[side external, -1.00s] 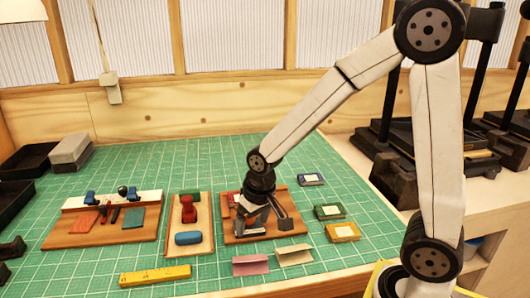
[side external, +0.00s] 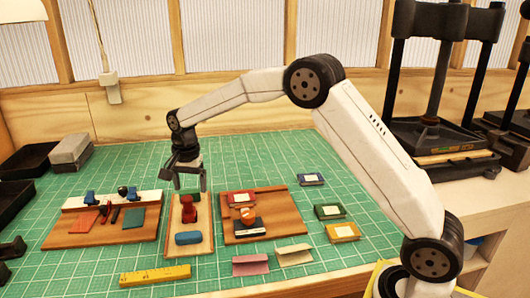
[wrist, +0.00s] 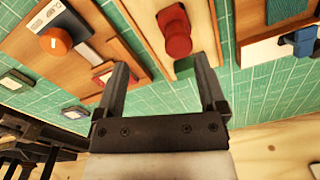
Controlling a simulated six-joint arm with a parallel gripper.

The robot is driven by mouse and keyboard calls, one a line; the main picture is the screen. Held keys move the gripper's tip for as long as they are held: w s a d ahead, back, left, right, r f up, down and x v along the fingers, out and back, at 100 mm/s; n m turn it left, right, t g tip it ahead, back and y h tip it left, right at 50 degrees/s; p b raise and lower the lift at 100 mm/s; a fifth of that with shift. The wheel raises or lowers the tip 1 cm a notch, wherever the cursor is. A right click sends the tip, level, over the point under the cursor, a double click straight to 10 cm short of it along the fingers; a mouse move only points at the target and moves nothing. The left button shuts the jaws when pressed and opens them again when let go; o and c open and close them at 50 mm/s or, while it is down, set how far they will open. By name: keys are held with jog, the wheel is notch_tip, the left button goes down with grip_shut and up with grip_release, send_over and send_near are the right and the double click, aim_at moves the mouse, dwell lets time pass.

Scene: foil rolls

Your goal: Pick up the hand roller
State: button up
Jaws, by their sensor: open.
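My gripper (side external: 190,187) is open and empty, pointing down above the far end of this tray. In the wrist view, the red tool (wrist: 175,30) lies ahead of my open fingers (wrist: 163,76), apart from them. The green block (wrist: 188,67) shows between the fingers.
The wooden board (side external: 285,213) on the right holds an orange knob (side external: 248,215), a dark block and a red labelled box (side external: 241,198). The left board (side external: 85,240) holds small tools. A yellow ruler (side external: 155,275) and folded cards (side external: 250,265) lie in front. The mat behind is clear.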

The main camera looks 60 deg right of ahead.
aim_at(186, 198)
jog(key=shift+w+m, duration=0.9)
jog(key=shift+w, duration=0.3)
jog(key=shift+w+d+f, duration=0.1)
jog(key=shift+f, duration=3.75)
grip_shut()
